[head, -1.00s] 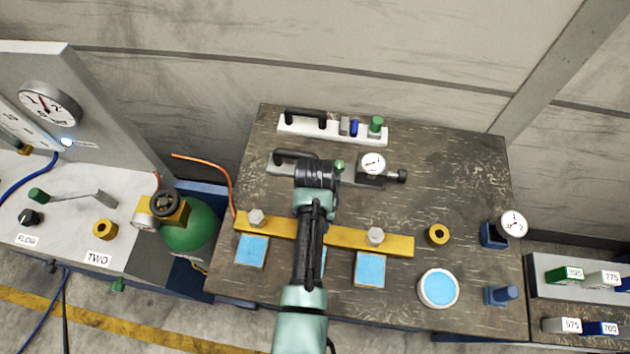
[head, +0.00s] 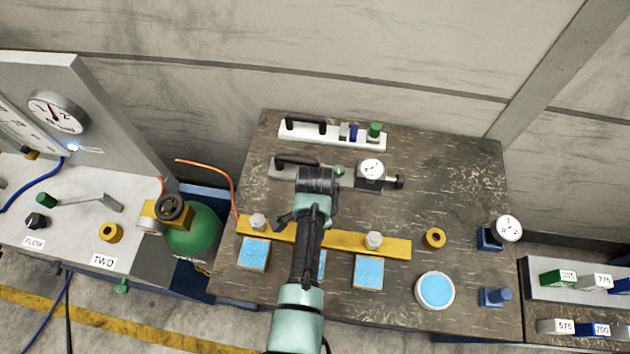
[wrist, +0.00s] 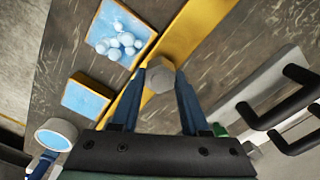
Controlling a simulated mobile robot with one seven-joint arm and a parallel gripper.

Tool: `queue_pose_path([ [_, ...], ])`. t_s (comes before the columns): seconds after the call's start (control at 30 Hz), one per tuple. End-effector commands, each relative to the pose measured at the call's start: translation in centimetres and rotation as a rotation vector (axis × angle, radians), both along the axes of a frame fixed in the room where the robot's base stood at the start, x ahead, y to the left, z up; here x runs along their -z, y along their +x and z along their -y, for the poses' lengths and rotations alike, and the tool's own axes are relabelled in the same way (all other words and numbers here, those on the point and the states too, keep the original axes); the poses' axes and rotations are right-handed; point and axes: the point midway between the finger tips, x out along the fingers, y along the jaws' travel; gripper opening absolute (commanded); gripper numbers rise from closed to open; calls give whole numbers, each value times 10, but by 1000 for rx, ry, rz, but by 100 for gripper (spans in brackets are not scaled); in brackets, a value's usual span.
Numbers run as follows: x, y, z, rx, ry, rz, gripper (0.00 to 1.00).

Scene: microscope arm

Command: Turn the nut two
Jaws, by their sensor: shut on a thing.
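A grey hex nut (wrist: 159,74) sits on the yellow bar (wrist: 184,37) in the wrist view. My gripper (wrist: 163,84) is shut on it, one dark blue finger on each side. In the head view my arm hides this nut over the middle of the yellow bar (head: 345,241). Two more hex nuts show on the bar, one at the left (head: 258,221) and one at the right (head: 374,240). A label reading TWO (head: 104,261) is on the left panel, below a yellow ring (head: 110,232).
Blue pads (head: 369,272) lie in front of the bar; one holds several pale balls (wrist: 120,40) in the wrist view. A round blue dish (head: 435,291) and a yellow ring (head: 434,238) are at the right. Black-handled fixtures (head: 333,132) stand behind. A green cylinder (head: 190,229) stands left.

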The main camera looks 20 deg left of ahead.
Motion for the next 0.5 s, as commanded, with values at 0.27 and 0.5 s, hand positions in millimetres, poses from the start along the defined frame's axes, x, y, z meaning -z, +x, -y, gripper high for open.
queue_pose_path([
  [0.27,-2,2,0,254,0,6,0],
  [0.5,-2,2,0,427,-2,6,0],
])
